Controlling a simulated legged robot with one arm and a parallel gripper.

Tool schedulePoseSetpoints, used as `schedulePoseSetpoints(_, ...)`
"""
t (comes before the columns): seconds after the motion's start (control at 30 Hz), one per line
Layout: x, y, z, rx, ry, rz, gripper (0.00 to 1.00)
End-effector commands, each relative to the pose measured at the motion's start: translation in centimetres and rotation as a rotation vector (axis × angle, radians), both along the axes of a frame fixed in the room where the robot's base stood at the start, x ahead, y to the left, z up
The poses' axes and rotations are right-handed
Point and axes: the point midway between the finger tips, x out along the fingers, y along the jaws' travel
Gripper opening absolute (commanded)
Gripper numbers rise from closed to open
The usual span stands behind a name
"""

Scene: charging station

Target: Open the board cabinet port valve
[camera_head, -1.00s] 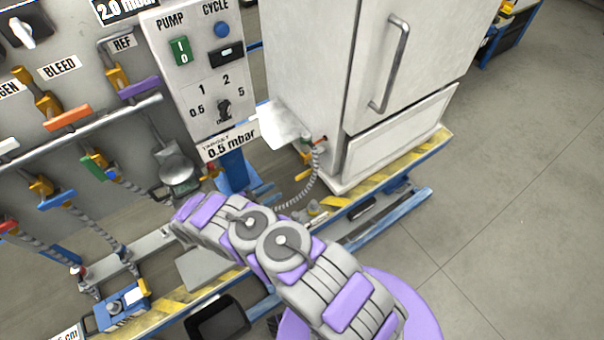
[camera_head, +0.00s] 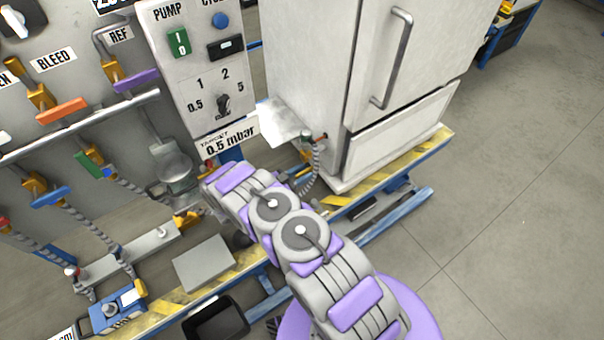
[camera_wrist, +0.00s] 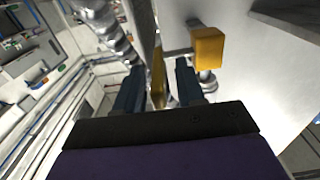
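My gripper (camera_wrist: 160,90) shows in the wrist view with its two dark fingers apart. A thin yellow handle-like part (camera_wrist: 158,75) appears in the gap between them; I cannot tell whether the fingers touch it. A yellow block (camera_wrist: 208,48) on a metal pipe fitting is just right of the fingers. In the head view, my arm's far end hides the gripper. A fitting with a red tip (camera_head: 318,137) and a ribbed hose is at the lower left side of the white cabinet (camera_head: 310,75). Which valve is the board cabinet port valve is not clearly labelled here.
The valve board (camera_head: 75,100) at left carries several coloured handles, hoses and a metal rail. A control panel (camera_head: 205,75) stands beside the cabinet. A yellow-striped base edge (camera_head: 370,185) runs below. The floor at right (camera_head: 510,190) is clear.

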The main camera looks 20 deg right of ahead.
Motion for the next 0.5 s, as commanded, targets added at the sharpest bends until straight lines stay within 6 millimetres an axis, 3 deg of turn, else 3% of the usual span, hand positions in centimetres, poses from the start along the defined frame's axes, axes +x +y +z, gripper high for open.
schedulePoseSetpoints(0.13, 0.0, -0.04, 0.0, 0.001, 0.0, 0.0, 0.38)
schedulePoseSetpoints(0.5, 0.01, -0.04, -0.01, 0.001, -0.001, 0.0, 0.03)
